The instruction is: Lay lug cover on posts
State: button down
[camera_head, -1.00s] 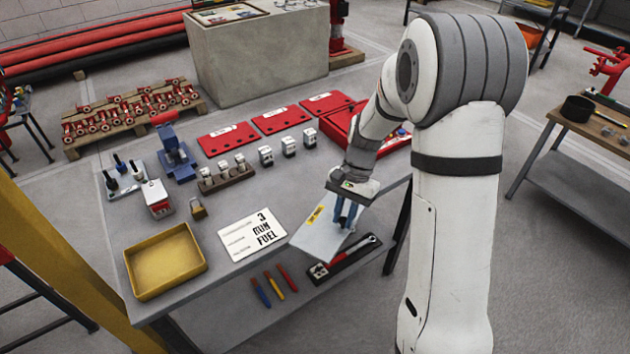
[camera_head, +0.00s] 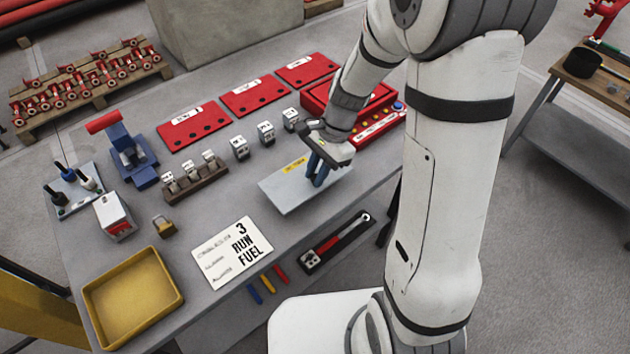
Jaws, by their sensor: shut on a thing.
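A flat light-grey plate with a yellow label (camera_head: 280,194), which looks like the lug cover, is held roughly level over the front right of the bench. My gripper (camera_head: 318,178) is shut on it from above, with blue fingers near the label. Whether the plate touches the bench is unclear. At the left, a small plate carries several upright dark-topped posts (camera_head: 71,188); I cannot tell whether these are the task's posts. My gripper is well to their right.
Behind the plate are white blocks (camera_head: 241,148), red panels (camera_head: 255,95) and a red box (camera_head: 372,120). A "3 RUN FUEL" card (camera_head: 232,252), yellow tray (camera_head: 132,297), padlock (camera_head: 163,226) and blue clamp (camera_head: 130,155) stand left. A wrench holder (camera_head: 338,243) is in front.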

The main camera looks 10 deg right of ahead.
jog(key=shift+a+f, duration=0.15)
jog(key=shift+f, duration=1.95)
jog(key=c, duration=1.3)
grip_release()
jog(key=shift+f, duration=0.1)
